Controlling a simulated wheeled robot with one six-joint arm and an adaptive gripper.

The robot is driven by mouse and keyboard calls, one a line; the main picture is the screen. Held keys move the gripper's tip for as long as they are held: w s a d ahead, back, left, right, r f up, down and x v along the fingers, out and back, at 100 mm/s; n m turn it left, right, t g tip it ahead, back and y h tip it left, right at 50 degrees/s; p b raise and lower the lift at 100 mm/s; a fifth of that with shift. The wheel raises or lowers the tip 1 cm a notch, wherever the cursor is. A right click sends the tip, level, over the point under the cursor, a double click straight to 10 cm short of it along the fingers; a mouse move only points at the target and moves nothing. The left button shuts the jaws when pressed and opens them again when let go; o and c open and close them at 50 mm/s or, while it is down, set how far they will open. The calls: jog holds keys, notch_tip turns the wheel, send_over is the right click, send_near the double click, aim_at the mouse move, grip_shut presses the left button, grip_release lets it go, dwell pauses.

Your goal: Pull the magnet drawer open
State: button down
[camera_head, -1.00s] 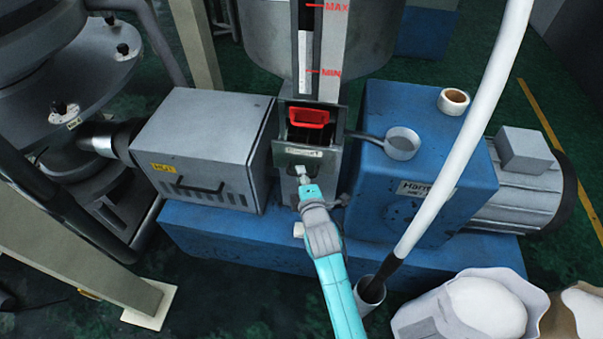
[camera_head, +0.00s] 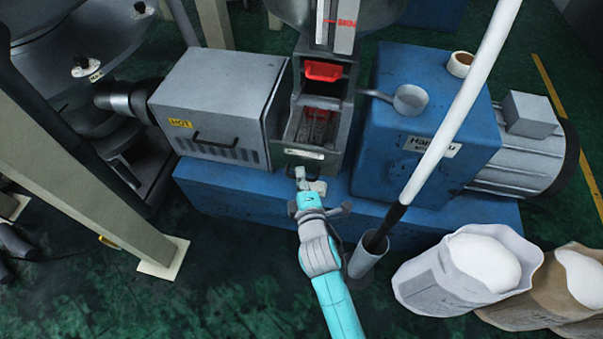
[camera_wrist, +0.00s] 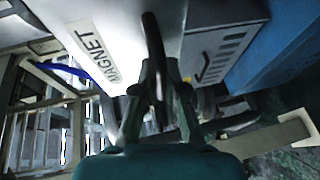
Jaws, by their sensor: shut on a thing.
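The magnet drawer (camera_head: 306,154) is a grey box pulled out of the column below the hopper, and its open top shows an interior with dark bars and some red at the back. In the wrist view its labelled front (camera_wrist: 105,30) reads MAGNET. My gripper (camera_head: 302,178) is at the front of the drawer. In the wrist view, my gripper (camera_wrist: 158,80) is shut on the dark drawer handle (camera_wrist: 154,45), which stands between the fingers. The fingers hide part of the handle.
A grey box (camera_head: 217,105) marked HOT stands left of the drawer. A blue gearbox (camera_head: 425,130) stands right, with a small pan (camera_head: 410,99) and a tape roll (camera_head: 460,63) on top. A white pole (camera_head: 455,110) and sacks (camera_head: 470,270) are at right.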

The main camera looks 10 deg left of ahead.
jog(key=c, duration=1.2)
grip_release()
jog(key=shift+s, duration=0.1)
jog(key=v, duration=1.1)
jog(key=shift+s, duration=0.35)
jog(key=shift+d+r, duration=0.15)
jog(key=s+d+f+m+h, duration=0.2)
jog(key=s+d+f+m, duration=0.2)
jog(key=s+d+m, duration=0.8)
jog(key=s+d+r+m+h, duration=0.2)
jog(key=s+d+r+m, duration=0.1)
jog(key=s, duration=0.5)
jog(key=s+d+r+m+h, duration=0.1)
jog(key=s+d+r+m, duration=0.2)
jog(key=s+d+m, duration=0.3)
jog(key=s+d, duration=0.1)
jog(key=s, duration=0.2)
jog(key=shift+d+r+h, duration=0.2)
jog(key=shift+r+h, duration=0.05)
jog(key=shift+h, duration=0.15)
